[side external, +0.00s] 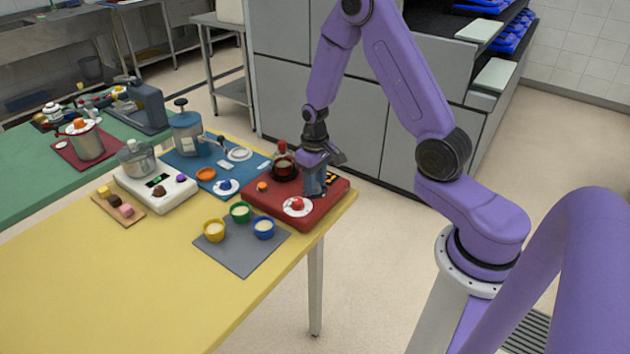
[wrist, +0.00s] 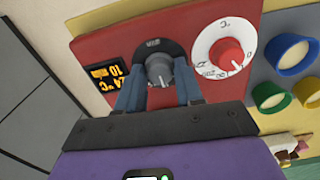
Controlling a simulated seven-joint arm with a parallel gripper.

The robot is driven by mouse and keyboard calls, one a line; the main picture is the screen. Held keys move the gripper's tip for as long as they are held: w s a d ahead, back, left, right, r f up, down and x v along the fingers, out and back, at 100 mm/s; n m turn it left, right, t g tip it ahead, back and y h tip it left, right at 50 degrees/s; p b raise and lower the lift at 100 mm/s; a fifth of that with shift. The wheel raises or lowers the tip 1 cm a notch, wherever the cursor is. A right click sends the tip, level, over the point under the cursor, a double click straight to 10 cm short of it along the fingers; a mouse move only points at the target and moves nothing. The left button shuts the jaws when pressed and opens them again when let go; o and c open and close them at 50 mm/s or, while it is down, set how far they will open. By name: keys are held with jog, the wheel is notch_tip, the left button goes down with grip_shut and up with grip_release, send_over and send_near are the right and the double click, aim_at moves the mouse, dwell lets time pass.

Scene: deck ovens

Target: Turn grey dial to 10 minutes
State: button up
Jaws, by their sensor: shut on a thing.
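The grey dial (wrist: 157,68) sits on a dark round plate on the red panel in the wrist view. My gripper (wrist: 160,77) has one blue-grey finger on each side of the dial and is shut on it. A small black display (wrist: 107,76) left of the dial shows orange characters that seem to read 10 and 74 °C. In the side view my gripper (side external: 314,188) is down on the red unit (side external: 265,209) and hides the dial there.
A red knob on a white scale (wrist: 226,54) is right of the dial; it also shows in the side view (side external: 297,204). A pot (side external: 285,168) stands close behind my gripper. Yellow, green and blue cups (side external: 240,212) stand on a grey mat.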

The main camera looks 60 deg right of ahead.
dwell(0.4)
jog(key=o, duration=1)
notch_tip(320, 180, up, 17)
jog(key=shift+r, duration=0.2)
jog(key=s+a+n, duration=0.7)
jog(key=s+a, duration=0.4)
jog(key=a, duration=0.1)
jog(key=s+n, duration=0.2)
jog(key=s, duration=0.3)
jog(key=s+a+n, duration=0.1)
jog(key=s+n, duration=0.1)
jog(key=s, duration=0.3)
jog(key=s+a+n, duration=0.1)
jog(key=s+n, duration=0.1)
jog(key=s, duration=0.3)
jog(key=shift+s+r, duration=0.1)
jog(key=shift+r, duration=0.05)
